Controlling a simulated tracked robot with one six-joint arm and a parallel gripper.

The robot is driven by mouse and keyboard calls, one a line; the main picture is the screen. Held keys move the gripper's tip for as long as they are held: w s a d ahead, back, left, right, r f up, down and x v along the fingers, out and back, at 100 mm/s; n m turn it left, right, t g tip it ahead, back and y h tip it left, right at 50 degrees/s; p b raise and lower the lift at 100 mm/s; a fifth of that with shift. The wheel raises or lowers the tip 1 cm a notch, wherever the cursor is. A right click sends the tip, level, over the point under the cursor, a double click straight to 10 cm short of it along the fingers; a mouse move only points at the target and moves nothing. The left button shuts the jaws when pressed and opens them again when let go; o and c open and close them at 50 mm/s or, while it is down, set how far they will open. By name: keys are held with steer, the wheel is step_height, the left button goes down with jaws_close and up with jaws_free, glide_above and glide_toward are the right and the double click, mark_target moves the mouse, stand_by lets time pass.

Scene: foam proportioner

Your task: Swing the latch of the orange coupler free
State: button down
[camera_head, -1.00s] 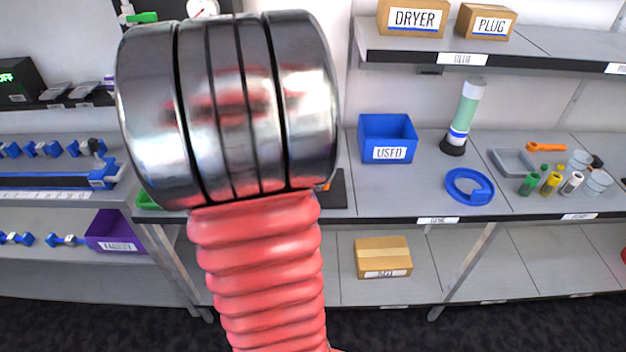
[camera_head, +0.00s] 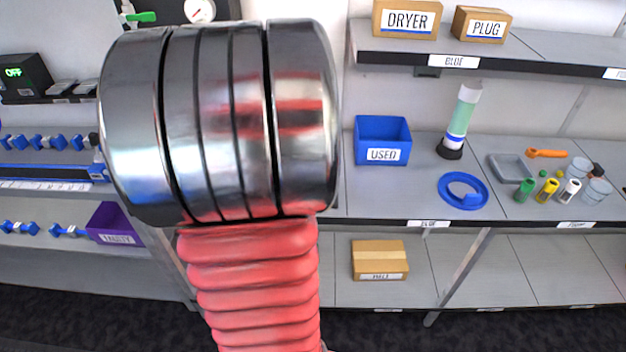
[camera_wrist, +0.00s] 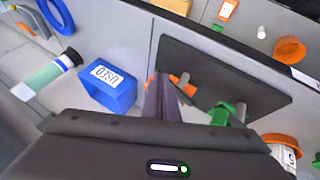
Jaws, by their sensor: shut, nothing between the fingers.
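In the wrist view, my gripper (camera_wrist: 165,100) is shut, with its dark fingers held together and nothing seen between them. It points at a dark mat (camera_wrist: 215,65) on the bench. An orange part (camera_wrist: 183,86), which looks like the orange coupler, shows right beside the fingertips, and a bit of orange also shows on their other side. The fingers hide its middle, so I cannot make out the latch or tell whether the fingers touch it. A green part (camera_wrist: 224,114) lies to the right. In the head view my arm hides the gripper and the coupler.
A blue USED bin (camera_head: 383,140) stands close by; it also shows in the wrist view (camera_wrist: 108,88). A green-and-white column (camera_head: 461,120) and a blue ring (camera_head: 463,190) stand to its right. In the wrist view, an orange cup-like piece (camera_wrist: 290,49) lies beyond the mat.

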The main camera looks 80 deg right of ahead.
steer(key=shift+s+d, duration=0.25)
steer(key=shift+s, duration=0.05)
steer(key=shift+s, duration=0.1)
stand_by(0.3)
steer(key=shift+r, duration=0.1)
steer(key=a+r, duration=0.6)
steer(key=r, duration=0.1)
steer(key=shift+s+r, duration=0.35)
stand_by(0.7)
